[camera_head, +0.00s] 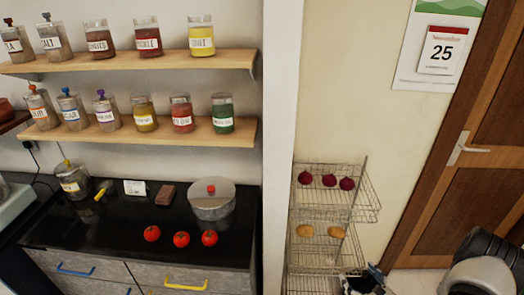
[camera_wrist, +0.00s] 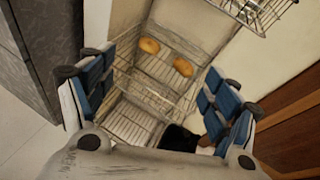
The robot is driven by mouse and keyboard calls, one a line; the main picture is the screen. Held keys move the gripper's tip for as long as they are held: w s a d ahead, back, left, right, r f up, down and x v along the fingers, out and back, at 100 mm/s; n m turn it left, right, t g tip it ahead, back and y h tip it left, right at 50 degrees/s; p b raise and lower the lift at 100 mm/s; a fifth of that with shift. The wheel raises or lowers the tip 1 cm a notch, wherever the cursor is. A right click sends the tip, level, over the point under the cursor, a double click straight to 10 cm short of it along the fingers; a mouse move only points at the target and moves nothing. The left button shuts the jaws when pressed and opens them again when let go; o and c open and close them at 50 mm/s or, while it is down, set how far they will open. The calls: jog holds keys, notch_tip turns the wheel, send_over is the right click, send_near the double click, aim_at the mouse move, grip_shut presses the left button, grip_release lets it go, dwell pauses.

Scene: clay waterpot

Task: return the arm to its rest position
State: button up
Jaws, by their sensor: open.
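My gripper (camera_head: 366,279) is at the bottom of the head view, in front of the lower part of a wire rack (camera_head: 365,208). My arm comes in from the lower right corner. In the wrist view my gripper (camera_wrist: 160,72) has its blue-padded fingers wide apart, with nothing between them. Past the fingers, the wire rack shows in the wrist view (camera_wrist: 160,97), with two tan potato-like items (camera_wrist: 183,67) on a shelf. A dark shape (camera_wrist: 180,138) near the right finger is unclear.
Three dark red onion-like items (camera_head: 330,180) lie on the rack's top shelf. A white wall edge (camera_head: 279,150) stands left of the rack, a wooden door (camera_head: 470,190) right. The black counter (camera_head: 100,225) holds three tomatoes (camera_head: 181,239) and a lidded pot (camera_head: 211,200).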

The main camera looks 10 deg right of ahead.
jog(key=w+a+r+n+g+y+b, duration=0.1)
jog(key=w+a+r+n+y, duration=0.1)
jog(key=a+r+n+y, duration=0.35)
jog(key=w+a+r+n+g+y+b, duration=0.1)
jog(key=w+a+r+n+y, duration=0.15)
jog(key=a+r, duration=0.45)
jog(key=s+a+r+n+g+y+b, duration=0.1)
jog(key=s+a+r+n+g, duration=0.15)
jog(key=a+r+n, duration=0.2)
jog(key=s+a+r+n+g+y+b, duration=0.1)
jog(key=a+r+n+g, duration=0.25)
jog(key=a, duration=0.25)
jog(key=s+a+r+n+g+h+b, duration=0.25)
jog(key=s+a+r+n+g, duration=0.25)
jog(key=s+a+n, duration=0.5)
jog(key=s+d+r+n+t+h+b, duration=0.1)
jog(key=s+d+n+h, duration=0.2)
jog(key=s+h, duration=0.1)
jog(key=s+d+r+n+t+h+b, duration=0.1)
jog(key=s+d+r+n+t+h, duration=0.1)
jog(key=s, duration=0.5)
jog(key=shift+d+r+n+h, duration=0.15)
jog(key=shift+d+n+h, duration=0.65)
jog(key=shift+n+h, duration=0.5)
jog(key=shift+s, duration=0.1)
